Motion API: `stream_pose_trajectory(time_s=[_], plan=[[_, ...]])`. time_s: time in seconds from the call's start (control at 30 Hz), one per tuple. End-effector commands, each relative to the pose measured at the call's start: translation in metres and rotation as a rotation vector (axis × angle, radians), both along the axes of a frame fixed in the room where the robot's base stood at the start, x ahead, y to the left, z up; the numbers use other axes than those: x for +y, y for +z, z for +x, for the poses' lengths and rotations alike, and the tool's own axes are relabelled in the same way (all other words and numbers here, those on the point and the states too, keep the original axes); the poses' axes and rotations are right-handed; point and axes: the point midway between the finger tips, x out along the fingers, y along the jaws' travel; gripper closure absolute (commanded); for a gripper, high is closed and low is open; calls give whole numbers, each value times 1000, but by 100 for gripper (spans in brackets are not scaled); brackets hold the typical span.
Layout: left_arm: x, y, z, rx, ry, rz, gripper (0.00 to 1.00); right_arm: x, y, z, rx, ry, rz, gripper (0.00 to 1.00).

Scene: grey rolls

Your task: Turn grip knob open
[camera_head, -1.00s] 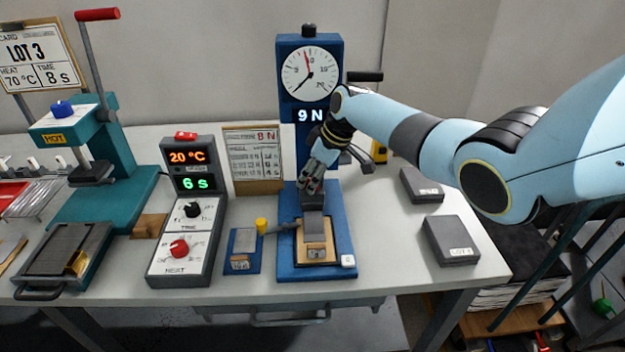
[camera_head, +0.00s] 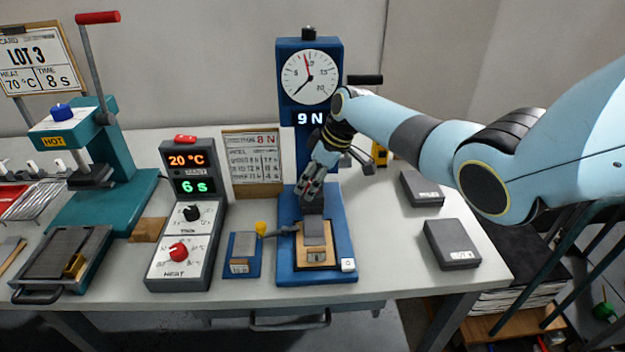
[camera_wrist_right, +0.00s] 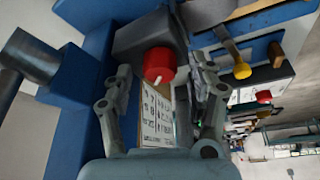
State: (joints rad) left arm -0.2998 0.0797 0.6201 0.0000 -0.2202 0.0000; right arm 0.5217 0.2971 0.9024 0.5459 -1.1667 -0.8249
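A blue force tester (camera_head: 291,75) stands at the middle of the bench, with a round dial (camera_head: 310,77) and a lit display (camera_head: 310,118) reading 9 N. In the right wrist view a red knob (camera_wrist_right: 158,64) sticks out of a dark grey block (camera_wrist_right: 146,36) on the tester. My right gripper (camera_wrist_right: 163,75) is open, one finger on each side of the red knob, with gaps visible. In the head view my right gripper (camera_head: 309,190) points down at the tester's clamp and hides the knob. My left gripper is not in view.
A yellow-tipped lever (camera_head: 262,228) and a small blue stand (camera_head: 242,255) lie left of the tester base (camera_head: 345,240). A control box (camera_head: 180,245) and a teal press (camera_head: 118,150) stand farther left. Grey boxes (camera_head: 451,244) lie at right.

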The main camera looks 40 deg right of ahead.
Motion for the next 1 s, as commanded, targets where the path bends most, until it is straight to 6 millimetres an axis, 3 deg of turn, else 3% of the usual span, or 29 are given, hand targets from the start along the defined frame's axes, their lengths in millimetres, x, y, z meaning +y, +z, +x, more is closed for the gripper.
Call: stream_pose_trajectory(time_s=[0.27, 0.7, 1.0], plan=[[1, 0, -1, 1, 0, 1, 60, -4, 10, -3, -3, -2, -1, 43], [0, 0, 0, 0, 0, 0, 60, -21, 90, -31, -2, 1, -3, 43], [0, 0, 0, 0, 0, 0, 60, -25, 111, -39, 0, 0, 0, 43]])
